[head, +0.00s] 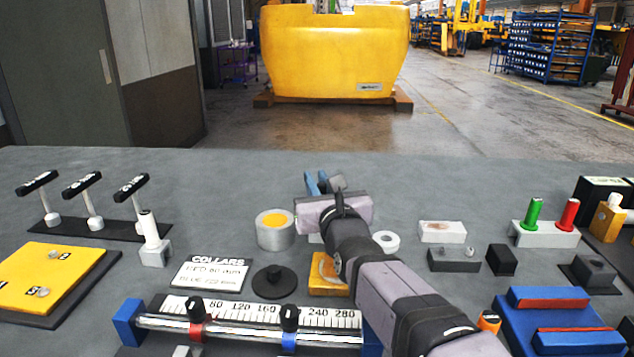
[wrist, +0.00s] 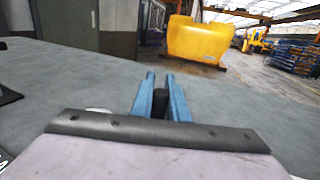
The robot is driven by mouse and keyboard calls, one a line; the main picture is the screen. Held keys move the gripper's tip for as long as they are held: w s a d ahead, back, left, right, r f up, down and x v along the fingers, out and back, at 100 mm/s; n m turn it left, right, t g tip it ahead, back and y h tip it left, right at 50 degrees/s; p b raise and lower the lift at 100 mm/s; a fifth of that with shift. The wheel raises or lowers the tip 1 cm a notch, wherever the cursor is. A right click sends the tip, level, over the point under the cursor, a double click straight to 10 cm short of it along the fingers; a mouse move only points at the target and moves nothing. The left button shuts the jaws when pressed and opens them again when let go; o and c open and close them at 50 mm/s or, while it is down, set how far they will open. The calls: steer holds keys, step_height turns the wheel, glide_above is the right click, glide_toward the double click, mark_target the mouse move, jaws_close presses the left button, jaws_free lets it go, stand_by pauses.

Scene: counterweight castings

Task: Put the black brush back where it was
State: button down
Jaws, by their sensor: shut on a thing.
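My gripper (head: 322,184) is over the far middle part of the grey bench, with its blue fingers pointing away from me. It is shut on a dark thing that I take for the black brush (wrist: 160,104). In the wrist view only a short dark block of it shows between the blue fingers (wrist: 161,98). In the head view a dark grey end (head: 338,182) shows beside the fingers. Bristles cannot be made out, and the gripper body hides the rest. I cannot tell whether it touches the bench.
A silver tin with a yellow top (head: 275,232) and a white ring (head: 386,241) stand near my arm. A yellow block (head: 328,276) is partly hidden. A ruled fixture (head: 255,313) lies in front. A slotted black block (head: 453,262) is right. The far bench is clear.

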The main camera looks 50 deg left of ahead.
steer(key=shift+f, duration=0.15)
steer(key=c, duration=1.7)
jaws_free()
steer(key=shift+r, duration=0.2)
steer(key=b+v, duration=0.3)
steer(key=v, duration=0.9)
steer(key=shift+r, duration=0.1)
steer(key=shift+w, duration=0.1)
